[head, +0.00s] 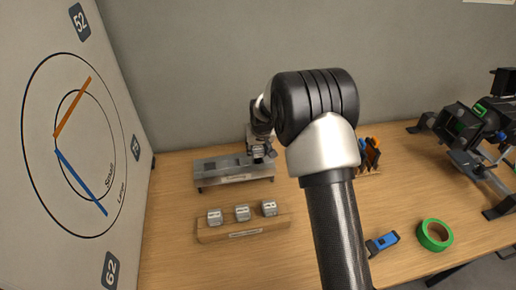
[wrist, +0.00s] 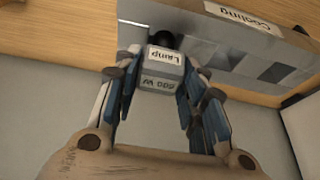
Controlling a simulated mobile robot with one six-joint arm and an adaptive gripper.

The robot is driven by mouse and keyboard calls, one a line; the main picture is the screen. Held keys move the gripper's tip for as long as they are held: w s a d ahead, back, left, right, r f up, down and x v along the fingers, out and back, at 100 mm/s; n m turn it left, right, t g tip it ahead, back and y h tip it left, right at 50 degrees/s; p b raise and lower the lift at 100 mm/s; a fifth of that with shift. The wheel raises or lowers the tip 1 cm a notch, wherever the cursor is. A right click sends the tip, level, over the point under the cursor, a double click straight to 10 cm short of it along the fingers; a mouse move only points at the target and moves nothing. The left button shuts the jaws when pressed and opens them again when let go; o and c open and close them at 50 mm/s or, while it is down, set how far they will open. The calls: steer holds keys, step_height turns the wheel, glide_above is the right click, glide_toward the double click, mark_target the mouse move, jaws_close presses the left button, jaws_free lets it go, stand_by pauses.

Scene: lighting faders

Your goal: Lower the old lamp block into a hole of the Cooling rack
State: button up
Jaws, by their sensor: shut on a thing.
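The Cooling rack (head: 236,180) is a grey metal rack on short feet, with square holes in its top, standing on the table near the wall. It also shows in the wrist view with its Cooling label (wrist: 243,16). My gripper (head: 260,150) is over the rack's right end in the head view. In the wrist view its fingers are shut on the old lamp block (wrist: 162,68), a grey block labelled Lamp and 500 W. A dark round part shows beyond the block. Whether the block's lower end is in a hole is hidden.
A wooden holder (head: 245,234) with several light blocks (head: 242,212) stands in front of the rack. A green tape roll (head: 434,235) and a blue-and-black item (head: 382,242) lie at the right. Black lamp gear (head: 480,130) stands far right. A panel (head: 75,130) borders the left.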

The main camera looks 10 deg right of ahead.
steer(key=shift+f, duration=0.1)
steer(key=shift+f+b, duration=0.65)
steer(key=shift+f, duration=0.15)
steer(key=shift+f+b, duration=0.3)
steer(key=shift+f, duration=0.05)
stand_by(0.4)
steer(key=o, duration=1)
steer(key=o, duration=0.7)
steer(key=shift+c, duration=0.2)
steer(key=shift+r, duration=0.15)
